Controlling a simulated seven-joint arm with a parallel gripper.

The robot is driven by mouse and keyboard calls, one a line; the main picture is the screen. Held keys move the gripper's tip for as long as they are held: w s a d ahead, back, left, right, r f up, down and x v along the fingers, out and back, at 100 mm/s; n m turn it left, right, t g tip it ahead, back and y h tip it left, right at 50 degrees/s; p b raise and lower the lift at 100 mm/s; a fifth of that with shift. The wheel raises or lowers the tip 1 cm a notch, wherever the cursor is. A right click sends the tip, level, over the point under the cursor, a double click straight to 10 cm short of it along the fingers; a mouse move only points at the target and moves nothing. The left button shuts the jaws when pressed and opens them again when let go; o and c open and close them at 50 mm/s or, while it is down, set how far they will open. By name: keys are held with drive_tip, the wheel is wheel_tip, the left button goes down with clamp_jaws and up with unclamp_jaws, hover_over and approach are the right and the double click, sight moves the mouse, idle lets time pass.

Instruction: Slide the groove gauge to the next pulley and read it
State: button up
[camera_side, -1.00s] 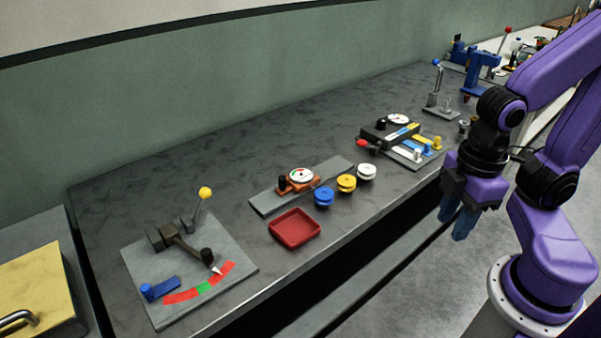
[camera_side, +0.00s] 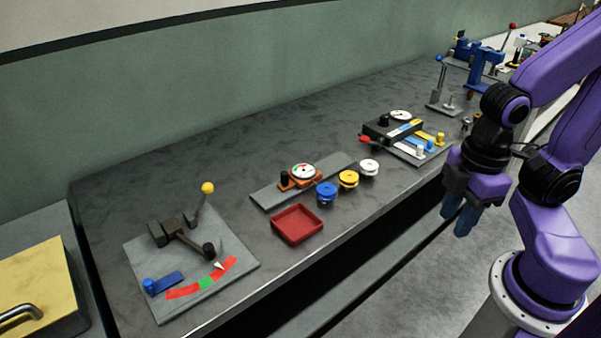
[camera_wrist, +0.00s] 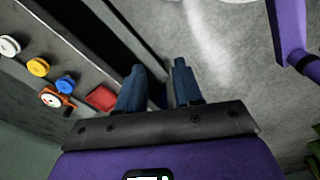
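The groove gauge (camera_side: 300,175) has an orange base, a round white dial with coloured marks and a black knob. It sits on a grey rail plate (camera_side: 334,168), beside the blue pulley (camera_side: 326,194). The yellow pulley (camera_side: 348,180) and white pulley (camera_side: 368,168) stand farther along the row. The dial's needle is too small to read. In the wrist view, the gauge (camera_wrist: 52,97) and blue pulley (camera_wrist: 65,84) show at the left. My gripper (camera_side: 459,216) hangs off the bench's front side, well right of the gauge. Its blue fingers (camera_wrist: 158,85) are apart and empty.
A red tray (camera_side: 297,224) lies in front of the gauge plate. A lever fixture (camera_side: 190,250) stands at the left, and a black dial box (camera_side: 392,130) on a grey plate at the right. Open bench lies behind the gauge.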

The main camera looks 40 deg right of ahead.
drive_tip(key=m+t+y, duration=0.3)
drive_tip(key=m, duration=0.1)
hover_over(285, 173)
drive_tip(key=s+d, duration=0.4)
drive_tip(key=d, duration=0.1)
wheel_tip(285, 173, down, 3)
drive_tip(key=x, duration=1.7)
drive_tip(key=shift+s, duration=0.15)
